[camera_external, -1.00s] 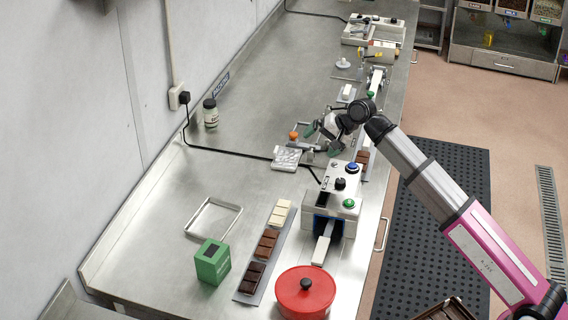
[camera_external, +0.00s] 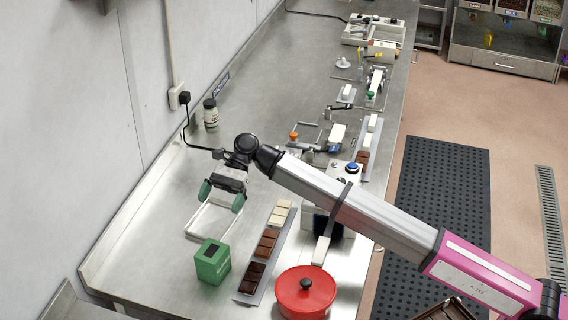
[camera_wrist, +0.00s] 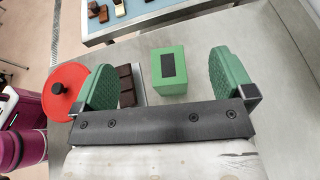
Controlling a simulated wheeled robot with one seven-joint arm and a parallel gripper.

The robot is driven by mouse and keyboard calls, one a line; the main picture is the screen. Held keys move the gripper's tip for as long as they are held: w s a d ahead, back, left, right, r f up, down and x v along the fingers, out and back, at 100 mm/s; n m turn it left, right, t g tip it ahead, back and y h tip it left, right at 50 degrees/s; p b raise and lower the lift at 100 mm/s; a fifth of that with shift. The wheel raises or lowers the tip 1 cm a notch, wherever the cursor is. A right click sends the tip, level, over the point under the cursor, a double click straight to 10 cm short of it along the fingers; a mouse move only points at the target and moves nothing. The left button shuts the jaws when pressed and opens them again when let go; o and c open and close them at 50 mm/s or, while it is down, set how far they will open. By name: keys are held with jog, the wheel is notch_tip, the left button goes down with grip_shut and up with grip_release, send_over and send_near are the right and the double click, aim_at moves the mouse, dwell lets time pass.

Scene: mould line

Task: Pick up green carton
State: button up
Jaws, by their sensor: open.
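The green carton (camera_external: 212,263) stands upright on the steel bench, left of the chocolate bars, with a dark patch on top. In the wrist view the carton (camera_wrist: 169,72) lies beyond the gap between my two green finger pads. My gripper (camera_external: 221,197) is open and empty, above the bench and farther back than the carton in the external view. Both pads of my gripper (camera_wrist: 163,80) show in the wrist view, apart from the carton.
A red lidded pot (camera_external: 305,292) stands right of the carton. Dark, brown and white chocolate bars (camera_external: 267,244) lie on a strip between them. A jar (camera_external: 210,113) stands near the wall.

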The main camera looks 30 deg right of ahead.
send_near(217, 243)
jog(key=x, duration=0.5)
jog(key=shift+s+a+f, duration=0.1)
jog(key=shift+x, duration=3.65)
jog(key=c, duration=1)
